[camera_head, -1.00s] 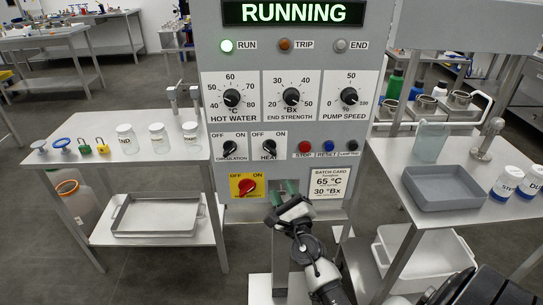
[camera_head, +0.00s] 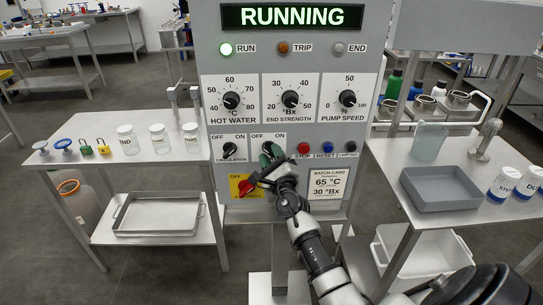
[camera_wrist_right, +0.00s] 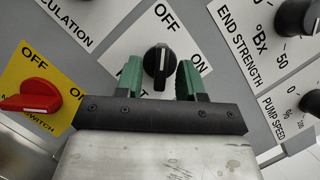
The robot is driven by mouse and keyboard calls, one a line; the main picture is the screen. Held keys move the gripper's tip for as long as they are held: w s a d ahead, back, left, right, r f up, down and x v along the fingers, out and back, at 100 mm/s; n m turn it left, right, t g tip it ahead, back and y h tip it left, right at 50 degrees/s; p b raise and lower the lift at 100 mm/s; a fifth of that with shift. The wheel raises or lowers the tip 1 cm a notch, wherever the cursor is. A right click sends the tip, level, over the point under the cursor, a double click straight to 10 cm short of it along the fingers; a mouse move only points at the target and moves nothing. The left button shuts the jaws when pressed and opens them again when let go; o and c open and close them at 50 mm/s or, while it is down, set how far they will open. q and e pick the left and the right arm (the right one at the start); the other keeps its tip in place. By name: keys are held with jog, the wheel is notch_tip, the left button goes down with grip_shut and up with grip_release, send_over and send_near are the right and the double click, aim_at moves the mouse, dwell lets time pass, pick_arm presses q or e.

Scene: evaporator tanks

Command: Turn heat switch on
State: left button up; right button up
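The heat switch is a small black knob, seen in the wrist view (camera_wrist_right: 158,60) on a white plate with OFF and ON marks. Its white line points roughly towards OFF. In the head view my right gripper (camera_head: 268,154) covers most of this knob, below the HOT WATER and END STRENGTH dials. My right gripper is open, with one green finger on each side of the knob. Small gaps show between the fingers and the knob, and I cannot tell whether either touches it. My left gripper is not in view.
The circulation knob (camera_head: 230,148) is close on the left. The red main switch (camera_head: 246,187) on its yellow plate is just below left. Red stop (camera_head: 303,148) and blue reset (camera_head: 327,147) buttons are on the right.

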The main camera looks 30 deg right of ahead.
grip_shut()
jog(key=shift+f, duration=0.1)
jog(key=shift+w+a+m+g+h+b, duration=0.15)
jog(key=shift+m+g+h+b, duration=1.35)
jog(key=shift+m, duration=2.7)
jog(key=shift+w+a+m+g+h+b, duration=0.1)
jog(key=shift+a+m+g+h+b, duration=0.3)
jog(key=shift+m+h+b, duration=2.8)
jog(key=shift+w+a+m+g+h+b, duration=0.1)
jog(key=shift+m+g+h+b, duration=0.8)
jog(key=shift+m, duration=4.3)
jog(key=shift+g+y+b, duration=0.35)
jog(key=shift+g+y, duration=0.05)
jog(key=shift+y, duration=0.1)
